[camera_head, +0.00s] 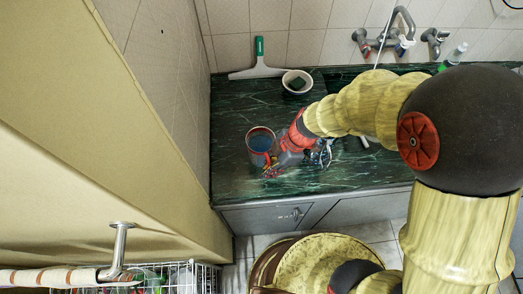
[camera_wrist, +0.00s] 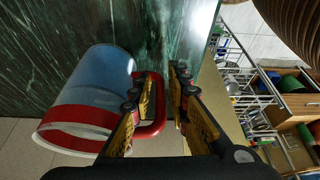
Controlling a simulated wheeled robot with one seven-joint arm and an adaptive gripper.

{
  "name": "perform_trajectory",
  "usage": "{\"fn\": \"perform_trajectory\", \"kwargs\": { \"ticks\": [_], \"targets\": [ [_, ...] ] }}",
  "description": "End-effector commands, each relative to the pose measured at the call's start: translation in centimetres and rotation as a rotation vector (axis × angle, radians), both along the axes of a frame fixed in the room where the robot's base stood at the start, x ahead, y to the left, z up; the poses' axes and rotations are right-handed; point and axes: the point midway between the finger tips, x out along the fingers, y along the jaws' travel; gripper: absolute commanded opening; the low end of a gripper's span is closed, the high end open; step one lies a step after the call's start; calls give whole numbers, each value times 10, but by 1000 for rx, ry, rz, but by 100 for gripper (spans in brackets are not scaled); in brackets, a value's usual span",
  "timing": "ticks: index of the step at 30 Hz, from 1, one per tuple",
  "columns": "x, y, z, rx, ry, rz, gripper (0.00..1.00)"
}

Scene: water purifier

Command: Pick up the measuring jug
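The measuring jug (camera_head: 260,142) stands on the dark green marble counter, near its left end. It is bluish and see-through with a red rim. In the wrist view, the jug (camera_wrist: 98,82) lies left of my gripper, with its red handle (camera_wrist: 160,112) toward the fingers. My gripper (camera_head: 271,168) is low beside the jug's front right side. In the wrist view, my gripper (camera_wrist: 164,80) has its two fingers apart, with the handle's outer bar between them. A narrow gap shows on the right finger's side; contact with the left finger is unclear.
A white bowl (camera_head: 297,82) with a dark item and a squeegee (camera_head: 259,66) stand behind the jug. A tap (camera_head: 392,35) and a bottle (camera_head: 453,57) are at the back right. The wall bounds the counter's left end. A wire rack (camera_head: 180,276) stands lower left.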

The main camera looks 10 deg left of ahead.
Motion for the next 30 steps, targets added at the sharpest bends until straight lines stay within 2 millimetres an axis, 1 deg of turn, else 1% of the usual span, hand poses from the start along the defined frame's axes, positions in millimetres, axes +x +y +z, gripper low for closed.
{"fn": "perform_trajectory", "kwargs": {
  "ticks": [3, 12, 30],
  "targets": [
    [0, 0, 1, 0, 0, 0, 16],
    [0, 0, 1, 0, 0, 0, 0],
    [0, 0, 1, 0, 0, 0, 0]
  ]
}}
